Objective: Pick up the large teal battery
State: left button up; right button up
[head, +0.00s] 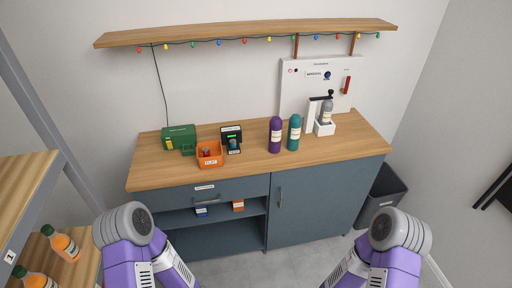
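No thing in the head view can be surely told as a large teal battery. A teal rounded cylinder with a pale label (294,134) stands upright on the wooden counter top (350,146), right of a similar purple cylinder (275,136). A black device with a small green display (231,133) stands further left, with a small teal part at its front. An orange bin (210,160) beside it holds small dark items too small to name. Both my arms show at the bottom, well short of the counter, but neither gripper is in view.
A green case (179,137) stands at the counter's left. A white stand with a grey bottle (326,111) is at the right back, by a white board (300,92). A wooden shelf (240,34) overhangs the counter. A wooden rack (22,195) with orange bottles stands left.

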aim_at(233, 142)
jog(key=z, duration=0.7)
jog(key=i, duration=0.95)
jog(key=u, duration=1)
